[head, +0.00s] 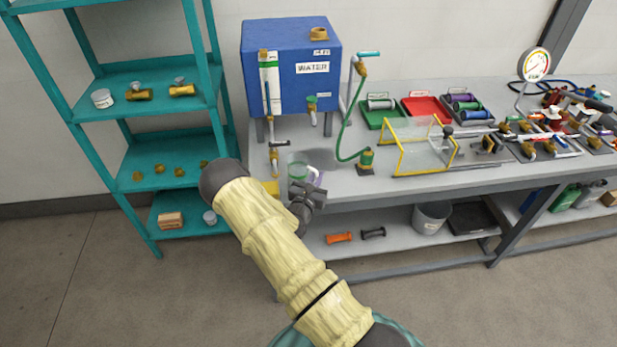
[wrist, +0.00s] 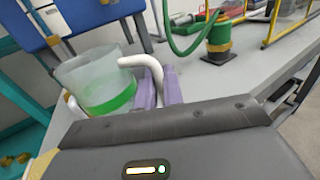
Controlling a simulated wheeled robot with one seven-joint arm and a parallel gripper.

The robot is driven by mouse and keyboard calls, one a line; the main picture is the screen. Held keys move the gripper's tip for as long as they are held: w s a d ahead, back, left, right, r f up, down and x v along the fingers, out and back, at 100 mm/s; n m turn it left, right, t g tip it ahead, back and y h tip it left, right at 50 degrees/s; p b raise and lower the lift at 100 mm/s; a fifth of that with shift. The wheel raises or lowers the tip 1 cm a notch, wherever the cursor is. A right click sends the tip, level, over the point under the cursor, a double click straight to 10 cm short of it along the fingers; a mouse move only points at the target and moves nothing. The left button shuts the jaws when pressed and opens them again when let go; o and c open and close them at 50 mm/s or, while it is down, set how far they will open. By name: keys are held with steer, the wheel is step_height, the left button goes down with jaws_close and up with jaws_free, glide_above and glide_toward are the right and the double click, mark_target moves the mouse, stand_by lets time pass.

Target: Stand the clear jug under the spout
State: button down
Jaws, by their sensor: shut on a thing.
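The clear jug (wrist: 92,72) has green in its lower part and a white handle. In the wrist view it stands upright at the left. My gripper (wrist: 158,92), with purple finger pads, is shut on the handle. In the head view the jug (head: 297,169) is at the bench's front left edge, partly hidden by my arm. The blue water tank (head: 290,85) stands behind it. A green-handled tap with a spout (head: 312,112) is low on the tank's front, above and behind the jug. I cannot tell whether the jug touches the bench.
A brass-valved pipe (head: 274,160) comes down left of the jug. A yellow-framed clear guard (head: 420,148) stands farther right. A teal shelf (head: 165,110) is at the left.

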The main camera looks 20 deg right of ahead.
step_height(320, 180, up, 10)
steer(key=shift+b, duration=0.75)
steer(key=shift+a+f, duration=0.1)
